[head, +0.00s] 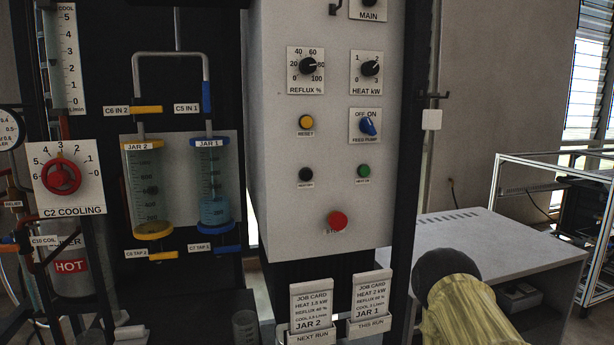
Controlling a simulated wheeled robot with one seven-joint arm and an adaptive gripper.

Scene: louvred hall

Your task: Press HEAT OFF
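The pale control panel (280,130) stands upright in the middle of the head view. A small black button (306,174) sits on its lower left, with a label beneath that is too small to read surely. A green button (363,171) to its right has a label that seems to read HEAT ON. The black button is unobstructed. A part of my arm (462,305), yellow with a dark rounded end, shows at the lower right, below and right of the panel. My gripper's fingers do not show.
Above the buttons are a yellow RESET button (306,122), a blue FEED PUMP switch (368,126) and two black dials. A red button (337,221) lies below. Job cards (312,305) stand under the panel. A grey bench (500,245) is at right, jars (212,185) at left.

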